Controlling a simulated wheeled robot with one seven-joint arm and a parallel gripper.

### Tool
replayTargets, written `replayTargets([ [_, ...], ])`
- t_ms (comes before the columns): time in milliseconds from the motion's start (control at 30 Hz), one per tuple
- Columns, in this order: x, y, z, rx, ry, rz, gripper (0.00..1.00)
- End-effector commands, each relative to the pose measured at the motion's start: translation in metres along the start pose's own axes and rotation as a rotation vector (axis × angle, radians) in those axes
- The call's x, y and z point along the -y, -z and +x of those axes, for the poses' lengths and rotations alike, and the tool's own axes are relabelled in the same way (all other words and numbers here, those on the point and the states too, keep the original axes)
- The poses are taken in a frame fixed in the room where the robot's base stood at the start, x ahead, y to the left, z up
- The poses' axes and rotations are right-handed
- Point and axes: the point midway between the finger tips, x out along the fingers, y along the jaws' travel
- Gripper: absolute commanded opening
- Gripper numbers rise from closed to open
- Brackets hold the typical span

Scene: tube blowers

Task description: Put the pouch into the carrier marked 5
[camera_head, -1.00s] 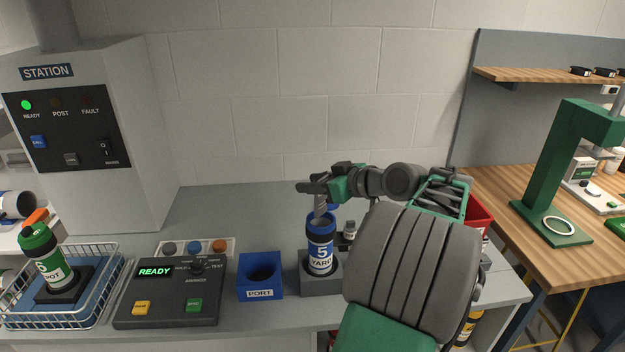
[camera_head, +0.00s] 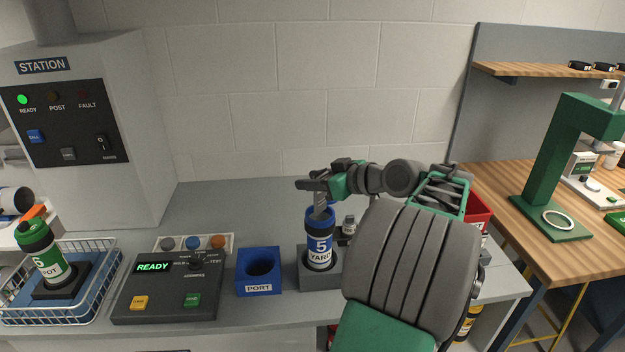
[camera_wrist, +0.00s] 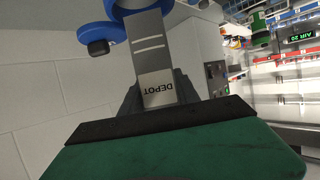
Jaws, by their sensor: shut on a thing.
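The carrier marked 5 (camera_head: 319,251) is a blue-capped cylinder with a white band reading "5 YARD". It stands upright in a grey holder (camera_head: 306,270) on the bench. My gripper (camera_head: 316,187) is right above its mouth, shut on a slim grey pouch (camera_head: 319,204) that hangs down to the carrier's rim. In the wrist view the pouch (camera_wrist: 157,55) shows a "DEPOT" label and its far end overlaps the carrier's blue rim (camera_wrist: 130,6). How deep its lower end is in the mouth is hard to tell.
An empty blue PORT socket (camera_head: 259,270) stands left of the holder. Further left are a control box (camera_head: 165,289) reading READY and a wire basket (camera_head: 90,301) with a green carrier (camera_head: 42,252). A red bin (camera_head: 479,212) is behind my arm.

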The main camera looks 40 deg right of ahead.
Motion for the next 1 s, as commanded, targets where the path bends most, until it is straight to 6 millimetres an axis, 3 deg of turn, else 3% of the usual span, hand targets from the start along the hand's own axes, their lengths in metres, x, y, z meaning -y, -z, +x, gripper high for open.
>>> replayTargets([
  [1000,0.0,-0.04,0.017,0.0,0.0,0.0,0.0],
])
